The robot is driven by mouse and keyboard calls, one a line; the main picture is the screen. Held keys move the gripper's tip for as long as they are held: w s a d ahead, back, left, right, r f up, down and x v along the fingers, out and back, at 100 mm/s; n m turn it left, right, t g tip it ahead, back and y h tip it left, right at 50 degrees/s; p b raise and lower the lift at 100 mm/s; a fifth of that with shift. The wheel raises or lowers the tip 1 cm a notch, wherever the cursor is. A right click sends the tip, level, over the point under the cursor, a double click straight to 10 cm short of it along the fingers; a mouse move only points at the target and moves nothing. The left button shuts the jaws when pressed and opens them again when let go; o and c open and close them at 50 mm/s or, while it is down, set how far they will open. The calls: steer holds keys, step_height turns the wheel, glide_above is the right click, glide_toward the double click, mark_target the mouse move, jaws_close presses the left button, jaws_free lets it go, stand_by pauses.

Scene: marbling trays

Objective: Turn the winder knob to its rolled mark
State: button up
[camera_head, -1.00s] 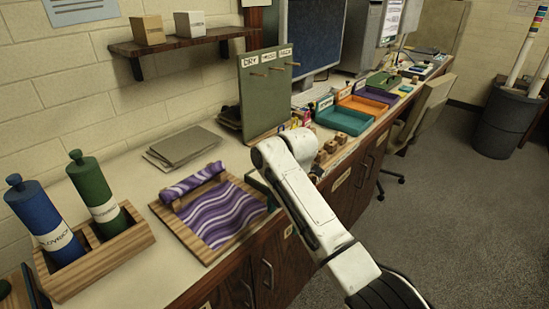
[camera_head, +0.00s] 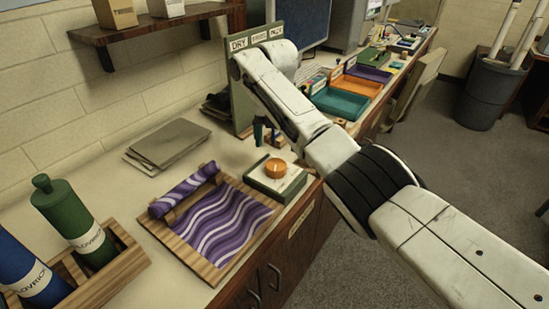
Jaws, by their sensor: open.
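The winder knob (camera_head: 275,168) is a round orange knob on top of a low box (camera_head: 256,186) with a pale top and dark green sides. The box stands at the counter's front edge, right of the purple marbled sheet. Marks around the knob are too small to read. My gripper (camera_head: 265,135) shows only in part below my white arm, as dark fingers pointing down. It appears open and empty, just behind the knob in the picture and apart from it.
A wooden tray (camera_head: 178,247) with a wavy purple sheet and roll lies left of the box. A green pegboard (camera_head: 241,103) stands behind. Green (camera_head: 80,222) and blue (camera_head: 22,268) bottles sit in a wooden rack at lower left. Grey folders (camera_head: 168,143) lie at the back.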

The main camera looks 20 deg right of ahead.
mark_target(276, 164)
step_height(276, 164, down, 7)
steer(key=shift+f, duration=0.15)
stand_by(0.4)
steer(key=c, duration=1.1)
